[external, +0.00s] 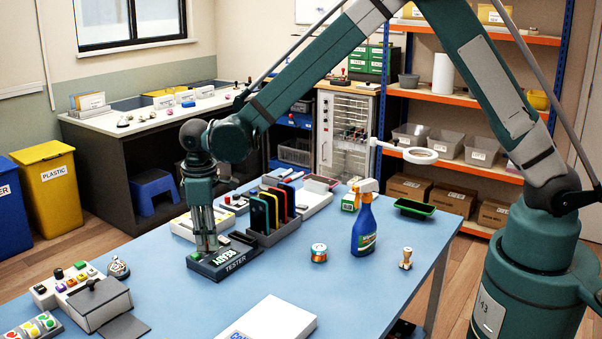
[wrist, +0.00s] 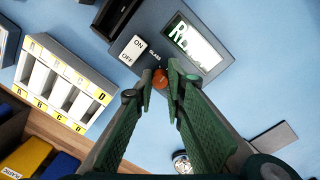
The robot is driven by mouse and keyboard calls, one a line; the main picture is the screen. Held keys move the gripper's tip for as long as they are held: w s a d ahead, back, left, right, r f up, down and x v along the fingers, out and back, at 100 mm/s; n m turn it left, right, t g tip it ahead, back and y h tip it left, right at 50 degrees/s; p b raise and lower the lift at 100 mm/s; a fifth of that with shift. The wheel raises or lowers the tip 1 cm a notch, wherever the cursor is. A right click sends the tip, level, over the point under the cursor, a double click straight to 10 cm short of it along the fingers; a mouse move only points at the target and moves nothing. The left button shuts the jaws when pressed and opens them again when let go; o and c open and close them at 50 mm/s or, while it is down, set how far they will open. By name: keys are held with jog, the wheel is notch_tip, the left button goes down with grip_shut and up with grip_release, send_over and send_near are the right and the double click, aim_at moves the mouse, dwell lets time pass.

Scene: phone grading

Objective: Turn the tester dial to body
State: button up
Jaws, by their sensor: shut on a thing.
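The tester (external: 224,262) is a dark box labelled TESTER on the blue table. The tester dial (wrist: 160,78) is a small orange-red knob, partly hidden between the fingertips. My gripper (external: 208,248) points straight down over the tester. In the wrist view my gripper (wrist: 159,77) is shut on the dial, with a finger on each side. Other dial markings are hidden by the fingers.
A rack of upright phones (external: 272,222) stands just behind the tester. A tray lettered A to D (wrist: 62,80) lies beside it. A spray bottle (external: 364,232), a copper spool (external: 319,253) and a stamp (external: 406,258) stand to the right. Table between is clear.

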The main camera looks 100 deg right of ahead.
jog(key=shift+m, duration=0.4)
